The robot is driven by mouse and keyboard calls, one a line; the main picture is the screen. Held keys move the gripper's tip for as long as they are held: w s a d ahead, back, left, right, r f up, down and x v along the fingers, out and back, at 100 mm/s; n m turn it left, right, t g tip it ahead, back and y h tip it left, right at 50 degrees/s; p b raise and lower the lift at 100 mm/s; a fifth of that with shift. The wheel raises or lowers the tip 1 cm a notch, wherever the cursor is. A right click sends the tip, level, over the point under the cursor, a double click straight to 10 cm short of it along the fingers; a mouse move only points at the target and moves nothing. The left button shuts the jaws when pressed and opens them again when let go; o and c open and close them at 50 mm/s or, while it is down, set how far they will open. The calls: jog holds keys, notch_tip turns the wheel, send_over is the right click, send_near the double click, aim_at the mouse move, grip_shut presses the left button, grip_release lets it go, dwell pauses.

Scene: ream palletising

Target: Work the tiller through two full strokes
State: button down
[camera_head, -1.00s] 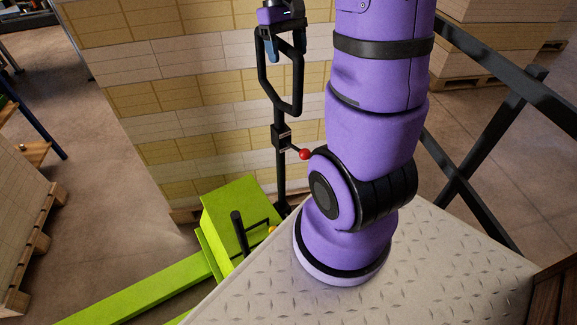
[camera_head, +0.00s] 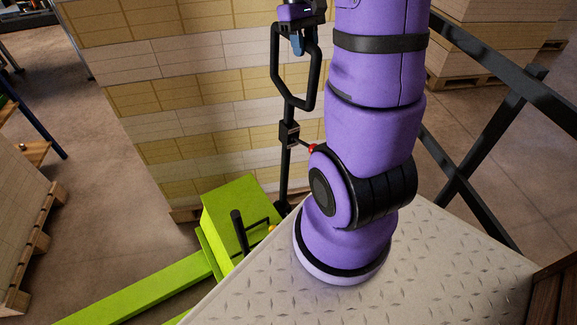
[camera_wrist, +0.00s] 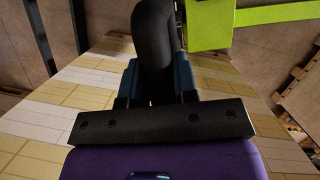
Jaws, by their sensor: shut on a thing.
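The tiller (camera_head: 286,160) is a black upright bar with a loop handle at its top. It rises from the lime-green pallet truck (camera_head: 240,220) and carries a small lever with a red knob (camera_head: 313,148). My gripper (camera_head: 297,42) is at the top of the loop, shut on it, at the upper edge of the head view. In the wrist view the black handle bar (camera_wrist: 154,45) lies between the blue fingers of my gripper (camera_wrist: 155,82). Part of the red knob is hidden behind my arm.
A tall stack of white and yellow reams (camera_head: 190,90) stands close behind the tiller. A black railing (camera_head: 490,140) is at the right. A diamond-plate deck (camera_head: 430,260) lies under my arm. Another loaded pallet (camera_head: 25,220) stands at the left, with bare floor between.

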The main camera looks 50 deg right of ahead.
jog(key=s+d+f, duration=0.1)
jog(key=s+d, duration=0.1)
jog(key=d, duration=0.6)
jog(key=shift+s+d, duration=0.15)
jog(key=shift+s, duration=0.1)
jog(key=shift+d, duration=0.1)
jog(key=s+d+f, duration=0.1)
jog(key=s+d, duration=0.1)
jog(key=d, duration=0.4)
jog(key=s+d+f, duration=0.2)
jog(key=d, duration=0.4)
jog(key=shift+d+f, duration=0.2)
jog(key=shift+f, duration=0.1)
jog(key=s+d+f, duration=0.1)
jog(key=d+f, duration=0.1)
jog(key=d, duration=0.4)
jog(key=shift+s+f, duration=0.35)
jog(key=shift+f, duration=0.05)
